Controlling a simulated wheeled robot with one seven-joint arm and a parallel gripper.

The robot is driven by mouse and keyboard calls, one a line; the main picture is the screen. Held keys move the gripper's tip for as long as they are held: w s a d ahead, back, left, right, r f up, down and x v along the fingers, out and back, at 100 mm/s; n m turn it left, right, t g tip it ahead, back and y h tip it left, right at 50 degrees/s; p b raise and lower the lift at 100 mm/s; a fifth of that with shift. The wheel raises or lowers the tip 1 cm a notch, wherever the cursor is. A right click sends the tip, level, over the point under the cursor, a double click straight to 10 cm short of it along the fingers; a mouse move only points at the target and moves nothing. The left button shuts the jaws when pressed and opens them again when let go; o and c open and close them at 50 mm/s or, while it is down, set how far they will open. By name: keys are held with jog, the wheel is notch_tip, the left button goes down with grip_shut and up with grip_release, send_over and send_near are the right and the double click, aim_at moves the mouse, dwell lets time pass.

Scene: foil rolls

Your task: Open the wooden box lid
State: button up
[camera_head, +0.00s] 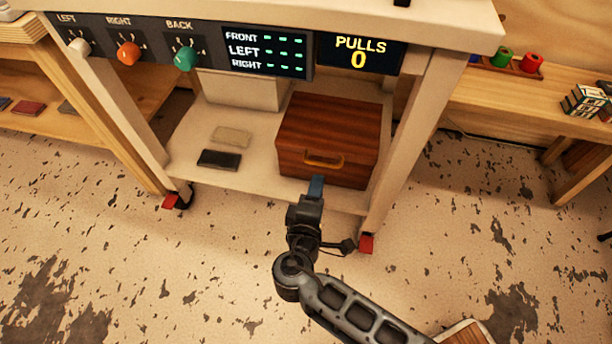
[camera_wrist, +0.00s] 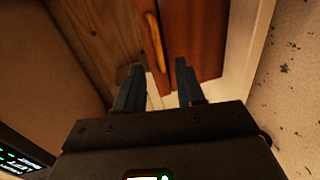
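The reddish-brown wooden box (camera_head: 340,125) sits on the lower shelf of the workbench, and its lid looks closed. A curved tan handle (camera_head: 323,162) is on its front face. In the wrist view the handle (camera_wrist: 154,42) shows beyond the fingertips, roughly in line with the gap between them. My gripper (camera_head: 316,184) is just in front of the box, below the handle in the head view. In the wrist view my gripper (camera_wrist: 160,76) has its two fingers apart with nothing between them. I cannot tell whether a finger touches the box.
The pale shelf (camera_head: 185,140) holds a dark flat block (camera_head: 219,159) and a beige one (camera_head: 231,137) left of the box. The bench's right leg (camera_head: 408,135) stands close right of the box. A panel with knobs (camera_head: 185,55) and a "PULLS 0" display (camera_head: 359,52) overhang it.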

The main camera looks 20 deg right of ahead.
jog(key=b+x, duration=0.2)
jog(key=x, duration=0.5)
jog(key=shift+w+a, duration=0.2)
jog(key=shift+w, duration=0.45)
jog(key=shift+c, duration=0.5)
grip_shut()
